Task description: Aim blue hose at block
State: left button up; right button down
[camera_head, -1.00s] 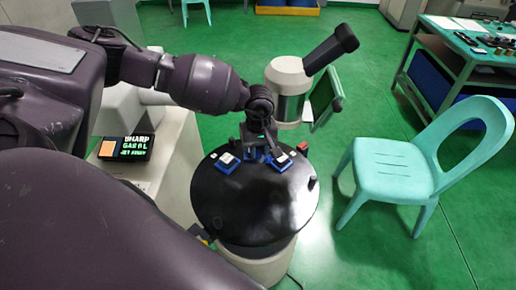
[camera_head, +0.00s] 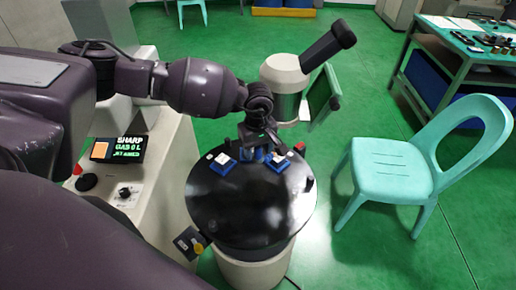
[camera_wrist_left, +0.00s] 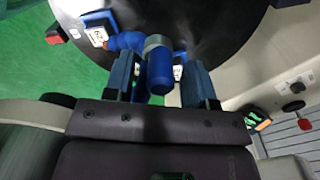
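A black round table (camera_head: 240,205) carries small blue pieces with white labels, one on the left (camera_head: 222,163) and one on the right (camera_head: 278,161). A blue piece with a white numbered label also shows in the left wrist view (camera_wrist_left: 97,30). I cannot tell which is the block. My left gripper (camera_head: 262,155) points down at the far part of the table. In the left wrist view, the blue hose (camera_wrist_left: 160,68) with a grey collar stands between the open fingers of my left gripper (camera_wrist_left: 160,88), with narrow gaps beside it. My right gripper is not in view.
A beige machine with a lit display (camera_head: 118,149) and knobs stands left of the table. A microscope-like column (camera_head: 286,82) stands behind it. A turquoise chair (camera_head: 395,170) is at the right, with a green workbench (camera_head: 465,50) beyond. Green floor lies between.

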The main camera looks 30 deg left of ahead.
pick_arm(q)
jog(key=shift+d+r, duration=0.15)
jog(key=shift+r, duration=0.15)
notch_tip(320, 180, up, 10)
jog(key=shift+r, duration=0.2)
dwell(0.4)
